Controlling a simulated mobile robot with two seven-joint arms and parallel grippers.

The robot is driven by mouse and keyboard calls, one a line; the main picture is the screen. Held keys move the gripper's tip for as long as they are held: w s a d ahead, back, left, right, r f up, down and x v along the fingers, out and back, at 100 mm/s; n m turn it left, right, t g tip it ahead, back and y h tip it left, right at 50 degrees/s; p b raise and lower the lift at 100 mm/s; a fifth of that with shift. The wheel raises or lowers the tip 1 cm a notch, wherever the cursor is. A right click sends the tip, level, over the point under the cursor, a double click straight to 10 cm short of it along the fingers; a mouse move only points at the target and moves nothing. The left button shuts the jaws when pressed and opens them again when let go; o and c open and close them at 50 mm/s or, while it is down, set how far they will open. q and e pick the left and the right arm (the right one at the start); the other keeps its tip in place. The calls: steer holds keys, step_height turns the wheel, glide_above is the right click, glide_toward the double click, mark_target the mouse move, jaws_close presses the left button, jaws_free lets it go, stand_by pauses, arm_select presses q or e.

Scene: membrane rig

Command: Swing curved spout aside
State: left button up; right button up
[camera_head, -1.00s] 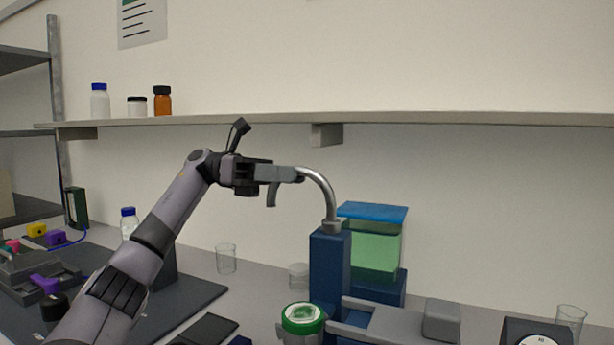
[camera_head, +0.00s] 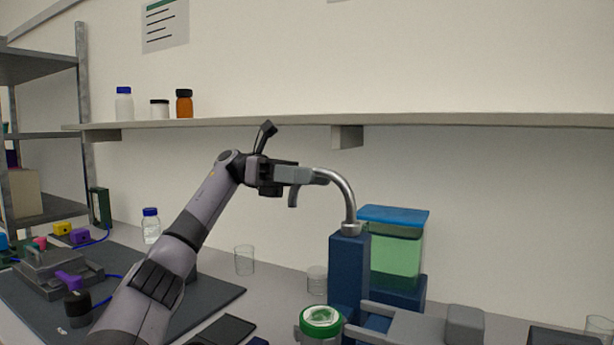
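The curved spout (camera_head: 344,192) is a grey metal tube. It rises from the top of a dark blue post (camera_head: 349,270) and arches to the left. A short downturned end, which looks like its outlet, shows just below my gripper. My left gripper (camera_head: 297,175) is at the spout's left part, with a grey finger lying across the near side of the tube. The far finger is hidden, so I cannot see how tightly it is closed.
A green tank with a blue lid (camera_head: 393,217) stands right behind the post. Glass beakers (camera_head: 244,260) stand on the bench behind my arm. A wall shelf (camera_head: 420,120) runs above the spout.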

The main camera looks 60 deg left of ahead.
arm_select(q)
steer(key=shift+r, duration=0.1)
steer(key=shift+s+a+r, duration=0.1)
steer(key=shift+s+a, duration=0.15)
steer(key=shift+a, duration=0.4)
steer(key=p+v, duration=0.3)
steer(key=v, duration=0.2)
steer(key=shift+s+a+p, duration=0.15)
steer(key=shift+a+p, duration=0.2)
steer(key=shift+p, duration=0.05)
